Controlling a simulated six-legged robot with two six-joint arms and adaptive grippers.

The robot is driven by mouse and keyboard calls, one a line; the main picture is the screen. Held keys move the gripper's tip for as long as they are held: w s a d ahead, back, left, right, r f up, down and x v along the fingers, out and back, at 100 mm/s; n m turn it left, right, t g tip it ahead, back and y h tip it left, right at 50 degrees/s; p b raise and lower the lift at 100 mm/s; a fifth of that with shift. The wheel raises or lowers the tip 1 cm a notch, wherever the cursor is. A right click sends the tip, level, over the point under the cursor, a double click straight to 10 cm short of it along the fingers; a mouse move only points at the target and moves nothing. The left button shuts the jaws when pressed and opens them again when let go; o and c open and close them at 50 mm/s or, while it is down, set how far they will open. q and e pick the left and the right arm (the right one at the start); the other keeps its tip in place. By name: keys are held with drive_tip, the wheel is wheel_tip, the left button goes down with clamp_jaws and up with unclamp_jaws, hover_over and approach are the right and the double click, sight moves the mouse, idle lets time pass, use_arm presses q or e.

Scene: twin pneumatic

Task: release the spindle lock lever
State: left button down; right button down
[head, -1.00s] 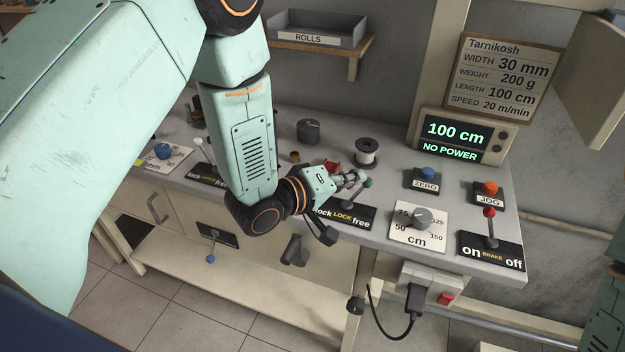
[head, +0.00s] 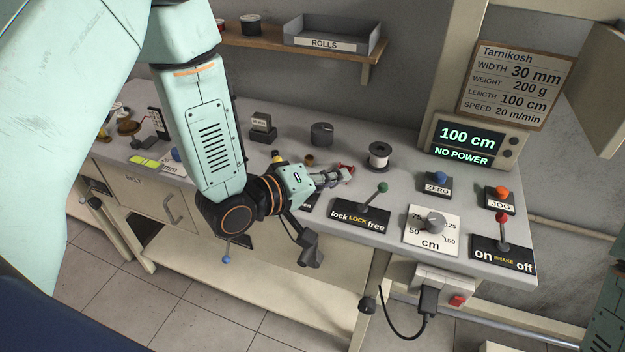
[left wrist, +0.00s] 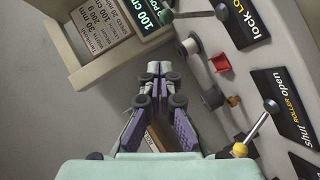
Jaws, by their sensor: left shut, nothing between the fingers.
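The spindle lock lever (head: 375,196) has a green knob and stands on a black plate (head: 347,218) marked "lock LOCK free". It tilts to the right, toward the "free" side. Part of its plate (left wrist: 243,22) shows at the top of the left wrist view. My left gripper (head: 345,176) is to the left of the lever, above the bench, apart from the knob. Its fingers (left wrist: 152,72) are shut with nothing between them. My right gripper is out of view.
A white spool (head: 379,156) stands behind the lever. A dial (head: 432,222) and a red-knobbed brake lever (head: 503,232) are to the right. A display (head: 467,143) reads "100 cm, NO POWER". A yellow-knobbed roller lever (left wrist: 253,132) stands below the gripper's side.

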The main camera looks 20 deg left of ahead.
use_arm(q)
drive_tip(key=v, duration=0.5)
drive_tip(key=shift+d+r, duration=0.15)
drive_tip(key=shift+s, duration=0.1)
idle(0.3)
